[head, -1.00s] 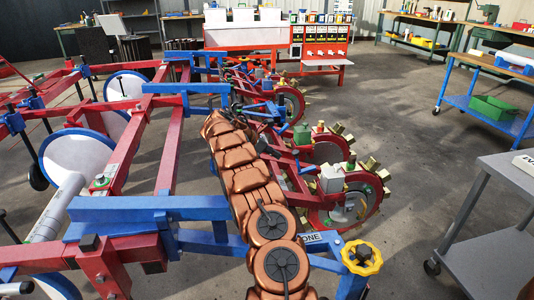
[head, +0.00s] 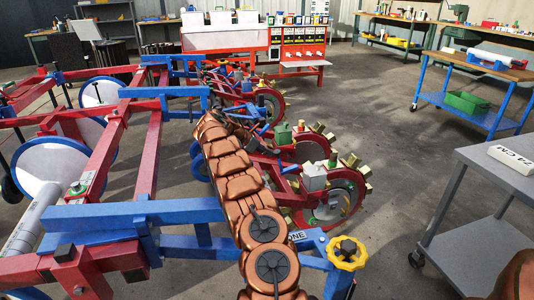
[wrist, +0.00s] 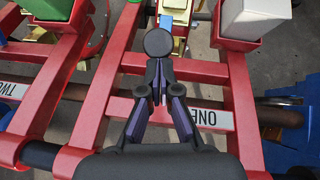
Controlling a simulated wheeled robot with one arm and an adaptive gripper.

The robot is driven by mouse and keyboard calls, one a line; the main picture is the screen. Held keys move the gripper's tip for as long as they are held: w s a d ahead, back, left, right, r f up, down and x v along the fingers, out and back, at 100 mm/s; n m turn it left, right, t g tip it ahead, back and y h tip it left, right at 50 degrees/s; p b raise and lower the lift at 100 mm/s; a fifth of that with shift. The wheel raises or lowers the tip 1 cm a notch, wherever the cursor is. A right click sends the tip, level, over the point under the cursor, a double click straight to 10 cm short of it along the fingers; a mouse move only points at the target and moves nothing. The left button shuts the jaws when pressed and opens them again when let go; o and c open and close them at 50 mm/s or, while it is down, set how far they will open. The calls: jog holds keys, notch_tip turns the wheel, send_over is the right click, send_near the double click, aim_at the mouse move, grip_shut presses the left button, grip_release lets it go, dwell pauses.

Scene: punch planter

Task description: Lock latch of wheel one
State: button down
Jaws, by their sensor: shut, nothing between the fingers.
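In the wrist view, the label "ONE" (wrist: 211,118) is on a red crossbar right of my gripper (wrist: 158,82). My gripper points up the picture with its purple-sided fingers together and empty. A round black knob (wrist: 158,42), which looks like the latch handle, is just beyond the fingertips. I cannot tell whether they touch. The blue and grey latch parts (wrist: 172,20) show behind the knob. In the head view, the red wheel one (head: 340,200) with brass-coloured blocks stands right of my arm, near its label. My arm hides most of the latch area there.
Red frame bars (wrist: 245,110) flank my gripper closely. The label "TWO" (wrist: 14,91) is at the left. A yellow handwheel (head: 347,252) stands at the near corner. A grey cart (head: 480,205) is at the right, with open floor between it and the planter.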

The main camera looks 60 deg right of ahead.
jog(key=shift+r+p, duration=0.3)
jog(key=shift+p, duration=0.3)
jog(key=shift+s+d+y+p, duration=0.2)
jog(key=shift+y+p, duration=0.1)
jog(key=shift+p, duration=0.6)
